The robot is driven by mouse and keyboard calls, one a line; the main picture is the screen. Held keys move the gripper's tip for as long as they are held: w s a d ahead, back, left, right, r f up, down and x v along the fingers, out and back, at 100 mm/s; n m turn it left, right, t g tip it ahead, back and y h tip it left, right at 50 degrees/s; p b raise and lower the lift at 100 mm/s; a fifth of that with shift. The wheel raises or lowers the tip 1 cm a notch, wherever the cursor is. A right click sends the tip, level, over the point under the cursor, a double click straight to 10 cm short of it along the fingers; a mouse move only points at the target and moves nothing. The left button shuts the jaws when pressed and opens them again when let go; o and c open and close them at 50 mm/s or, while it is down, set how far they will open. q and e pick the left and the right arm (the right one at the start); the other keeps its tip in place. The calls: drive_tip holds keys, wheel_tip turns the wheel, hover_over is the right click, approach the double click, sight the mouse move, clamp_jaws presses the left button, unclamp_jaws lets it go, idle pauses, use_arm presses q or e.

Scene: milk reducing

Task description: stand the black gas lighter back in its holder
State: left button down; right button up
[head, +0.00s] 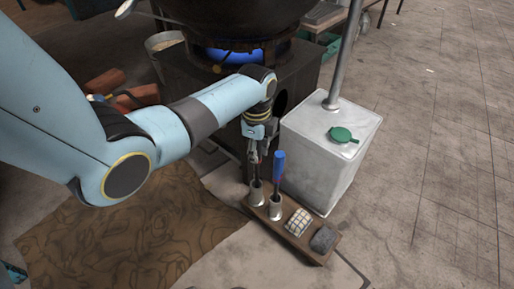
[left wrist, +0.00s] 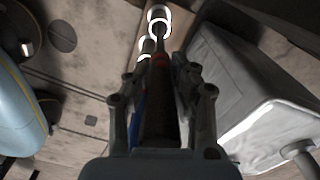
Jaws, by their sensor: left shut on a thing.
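My left gripper (head: 257,155) points down over the left end of a small wooden rack and is shut on the black gas lighter (left wrist: 159,105). The lighter is upright, and a red part shows on it in the left wrist view. Its thin lower end lines up with the left metal cup (head: 257,193), the holder, and appears to be at or inside its mouth; I cannot tell how deep. In the left wrist view this cup's bright rim (left wrist: 158,14) shows beyond the fingers (left wrist: 160,85). My right gripper is not in view.
A blue-handled tool (head: 279,165) stands in the neighbouring cup (head: 275,211), close to my gripper. A checkered block (head: 298,222) and a dark grey block (head: 323,239) sit on the rack (head: 293,242). A white canister (head: 325,165) stands right, a lit stove (head: 245,52) behind.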

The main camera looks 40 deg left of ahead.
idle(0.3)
use_arm(q)
drive_tip(key=c, duration=1.1)
unclamp_jaws()
drive_tip(key=shift+o, duration=0.2)
wheel_tip(320, 180, up, 12)
drive_tip(key=shift+f, duration=0.1)
